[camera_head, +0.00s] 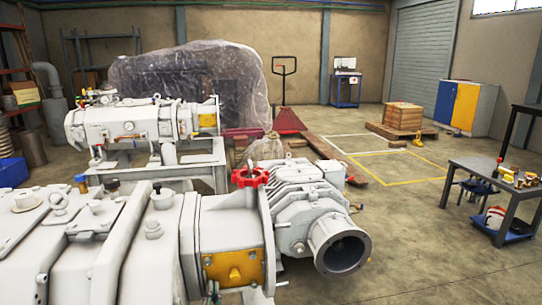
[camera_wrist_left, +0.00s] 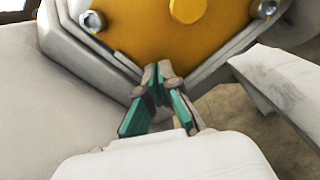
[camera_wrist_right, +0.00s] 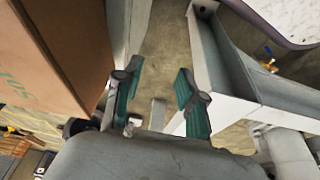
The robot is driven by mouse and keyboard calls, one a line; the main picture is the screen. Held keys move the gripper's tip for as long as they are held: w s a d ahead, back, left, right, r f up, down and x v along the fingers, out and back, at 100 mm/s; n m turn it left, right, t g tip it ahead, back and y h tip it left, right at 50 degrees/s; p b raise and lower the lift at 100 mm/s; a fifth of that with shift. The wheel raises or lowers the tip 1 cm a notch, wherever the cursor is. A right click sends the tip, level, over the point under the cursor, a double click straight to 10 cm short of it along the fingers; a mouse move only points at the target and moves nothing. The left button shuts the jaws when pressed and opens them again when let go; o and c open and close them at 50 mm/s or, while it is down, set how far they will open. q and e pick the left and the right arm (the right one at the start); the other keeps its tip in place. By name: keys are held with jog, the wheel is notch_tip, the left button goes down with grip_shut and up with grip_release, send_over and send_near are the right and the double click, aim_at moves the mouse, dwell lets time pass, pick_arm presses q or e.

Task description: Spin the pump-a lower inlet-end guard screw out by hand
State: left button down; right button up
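The near grey pump (camera_head: 160,245) carries a yellow guard plate (camera_head: 233,268) at the bottom centre of the head view. In the left wrist view the guard (camera_wrist_left: 185,25) fills the top, with a silver screw (camera_wrist_left: 93,20) at its left and another screw (camera_wrist_left: 263,9) at its right. My left gripper (camera_wrist_left: 158,72) is below the guard with its fingertips together; I see nothing between them. In the head view it is a small dark shape (camera_head: 213,292) under the guard. My right gripper (camera_wrist_right: 153,80) is open and empty, away from the guard.
A red handwheel (camera_head: 250,176) and a flanged port (camera_head: 341,247) are close to the guard. A second pump (camera_head: 145,122) stands behind on a frame. A tool table (camera_head: 490,172) is at the right. In the right wrist view a brown box (camera_wrist_right: 55,55) is close at left.

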pick_arm(q)
jog(key=s+d+p, duration=0.1)
jog(key=s+p, duration=0.1)
jog(key=s, duration=0.4)
jog(key=shift+d+r, duration=0.15)
jog(key=shift+r, duration=0.05)
pick_arm(e)
notch_tip(320, 180, down, 7)
jog(key=shift+w, duration=0.15)
dwell(0.6)
